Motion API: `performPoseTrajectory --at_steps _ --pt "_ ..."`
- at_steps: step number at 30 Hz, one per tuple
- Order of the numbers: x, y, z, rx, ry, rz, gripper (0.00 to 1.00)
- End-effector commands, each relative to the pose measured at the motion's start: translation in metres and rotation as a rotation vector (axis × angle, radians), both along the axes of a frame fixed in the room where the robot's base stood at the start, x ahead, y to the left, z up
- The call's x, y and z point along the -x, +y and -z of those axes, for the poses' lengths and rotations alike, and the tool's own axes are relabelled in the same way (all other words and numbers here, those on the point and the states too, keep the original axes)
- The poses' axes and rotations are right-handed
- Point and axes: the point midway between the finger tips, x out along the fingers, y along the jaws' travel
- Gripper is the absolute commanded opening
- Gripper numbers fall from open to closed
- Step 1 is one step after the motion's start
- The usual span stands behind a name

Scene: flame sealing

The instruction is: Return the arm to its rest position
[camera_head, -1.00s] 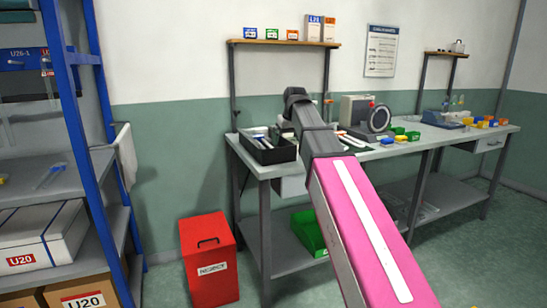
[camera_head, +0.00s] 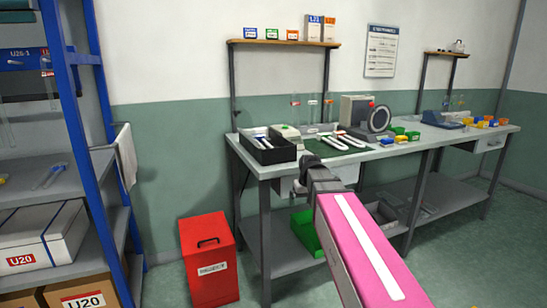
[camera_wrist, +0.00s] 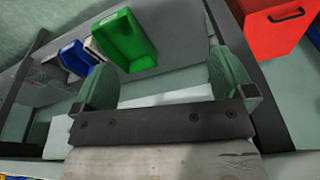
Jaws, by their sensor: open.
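My arm, with its pink and white link, reaches up from the bottom of the head view to a dark wrist in front of the near bench's front edge. My gripper (camera_wrist: 160,78) shows in the wrist view with its two greenish fingers wide apart and nothing between them. In the head view the fingers are hard to make out near the wrist. The wrist view looks down past the fingers at the lower shelf, where a green bin (camera_wrist: 128,40) lies. The same green bin (camera_head: 309,232) is partly hidden by my arm in the head view.
The workbench (camera_head: 262,170) carries a black tray (camera_head: 268,150), a green mat (camera_head: 330,147) and a round-faced device (camera_head: 378,118). A red reject bin (camera_head: 210,260) stands left of it; a blue-framed rack (camera_head: 90,100) is farther left. Floor between rack and bin is clear.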

Motion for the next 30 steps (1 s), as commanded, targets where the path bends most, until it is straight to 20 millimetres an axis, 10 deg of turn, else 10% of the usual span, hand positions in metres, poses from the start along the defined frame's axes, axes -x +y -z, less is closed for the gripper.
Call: performPoseTrajectory --at_steps 15,30 --pt "0.117 -0.051 0.156 0.026 0.124 0.144 1.00" --pt "0.163 -0.065 0.201 0.036 0.165 0.196 1.00"
